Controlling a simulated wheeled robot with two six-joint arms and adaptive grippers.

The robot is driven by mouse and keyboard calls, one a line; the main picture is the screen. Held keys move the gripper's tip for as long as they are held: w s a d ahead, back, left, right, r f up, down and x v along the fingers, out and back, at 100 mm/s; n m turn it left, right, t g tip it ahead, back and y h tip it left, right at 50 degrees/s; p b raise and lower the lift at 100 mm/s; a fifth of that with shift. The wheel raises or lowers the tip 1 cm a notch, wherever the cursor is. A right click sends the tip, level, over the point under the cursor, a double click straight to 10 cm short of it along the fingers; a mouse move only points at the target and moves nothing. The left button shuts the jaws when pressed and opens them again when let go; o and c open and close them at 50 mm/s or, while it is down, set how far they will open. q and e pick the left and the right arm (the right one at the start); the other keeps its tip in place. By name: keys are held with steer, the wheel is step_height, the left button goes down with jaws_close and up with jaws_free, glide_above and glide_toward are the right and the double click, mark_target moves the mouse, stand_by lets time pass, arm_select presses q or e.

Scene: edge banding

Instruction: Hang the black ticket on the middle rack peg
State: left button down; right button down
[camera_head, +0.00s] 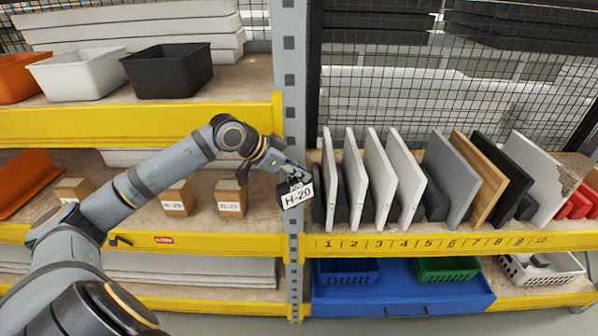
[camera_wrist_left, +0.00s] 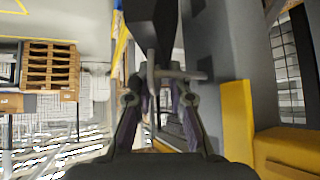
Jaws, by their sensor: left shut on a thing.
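The black ticket (camera_head: 297,195) bears a white label reading H-20 and hangs tilted in front of the grey rack upright in the head view. My left gripper (camera_head: 290,178) is shut on its upper part. In the left wrist view, a dark piece that looks like the ticket (camera_wrist_left: 153,25) stands beyond the fingers of my left gripper (camera_wrist_left: 158,85). A short grey bar (camera_wrist_left: 185,74) crosses near the fingertips there; I cannot tell whether it is a peg. No peg shows clearly in the head view. Whether the ticket touches the upright is unclear. My right gripper is not in view.
The grey upright (camera_head: 293,130) stands between two shelf bays with yellow beams (camera_head: 140,122). Numbered slots with upright panels (camera_head: 380,175) lie close on the right. Small cardboard boxes (camera_head: 229,198) stand on the left shelf. Black and white bins (camera_head: 167,70) sit above.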

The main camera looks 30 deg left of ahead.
arm_select(q)
steer(key=c, duration=1.4)
jaws_free()
steer(key=shift+s+a+f, duration=0.1)
steer(key=shift+s+f, duration=0.15)
steer(key=shift+f, duration=0.35)
steer(key=shift+o, duration=1)
steer(key=shift+d, duration=0.2)
steer(key=shift+w+a+f, duration=0.1)
steer(key=shift+w+f, duration=0.05)
steer(key=shift+w, duration=0.25)
step_height(320, 180, up, 10)
steer(key=shift+w+r, duration=0.1)
steer(key=shift+w, duration=0.05)
steer(key=shift+d+r, duration=0.25)
steer(key=shift+r, duration=0.05)
steer(key=shift+a, duration=0.1)
